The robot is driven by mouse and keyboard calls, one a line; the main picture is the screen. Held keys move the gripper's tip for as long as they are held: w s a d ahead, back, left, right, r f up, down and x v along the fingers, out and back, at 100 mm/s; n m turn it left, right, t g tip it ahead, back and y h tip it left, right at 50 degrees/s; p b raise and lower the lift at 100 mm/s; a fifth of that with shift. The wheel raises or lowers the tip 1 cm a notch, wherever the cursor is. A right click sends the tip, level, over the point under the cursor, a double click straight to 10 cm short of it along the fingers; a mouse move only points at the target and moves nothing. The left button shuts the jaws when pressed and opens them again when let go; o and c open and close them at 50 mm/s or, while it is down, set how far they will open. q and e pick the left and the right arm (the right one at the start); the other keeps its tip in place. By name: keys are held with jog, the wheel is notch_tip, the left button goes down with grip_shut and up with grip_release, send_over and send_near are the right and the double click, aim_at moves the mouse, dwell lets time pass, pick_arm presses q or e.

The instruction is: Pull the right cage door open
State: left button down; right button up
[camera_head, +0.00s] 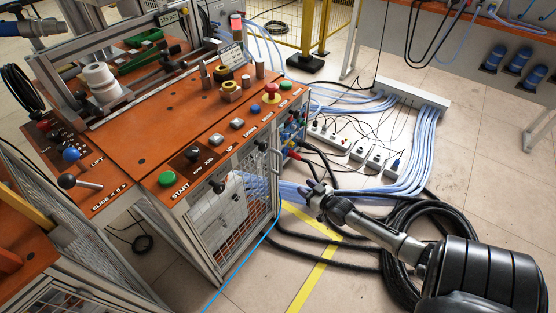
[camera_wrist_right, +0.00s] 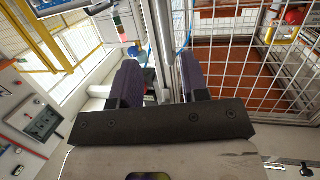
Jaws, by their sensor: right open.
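The cage (camera_head: 232,215) is the metal-framed wire-mesh enclosure under the orange control top, and its mesh front looks closed. A pale upright handle (camera_head: 277,162) shows near the cage's right corner. My right gripper (camera_head: 316,191) is open and empty in the head view, a little right of that corner and apart from it. In the right wrist view the two dark fingers (camera_wrist_right: 161,75) stand apart, with a metal upright showing between and beyond them. Wire mesh (camera_wrist_right: 245,60) fills the right of that view. My left gripper is not in view.
An orange panel with a green start button (camera_head: 167,179) and a red stop button (camera_head: 271,92) tops the station. Black hoses (camera_head: 395,250), light-blue cables (camera_head: 425,145) and power strips (camera_head: 375,157) lie on the floor.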

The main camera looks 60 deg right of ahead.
notch_tip(320, 180, up, 2)
jog(key=t, duration=0.2)
pick_arm(q)
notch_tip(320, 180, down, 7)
jog(key=b, duration=0.7)
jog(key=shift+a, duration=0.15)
pick_arm(e)
send_over(281, 173)
jog(key=shift+w+d+r, duration=0.25)
jog(key=shift+w+r, duration=0.05)
jog(key=shift+r, duration=0.15)
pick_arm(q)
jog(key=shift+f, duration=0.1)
pick_arm(e)
jog(key=shift+c, duration=0.3)
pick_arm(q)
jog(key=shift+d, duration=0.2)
pick_arm(e)
grip_shut()
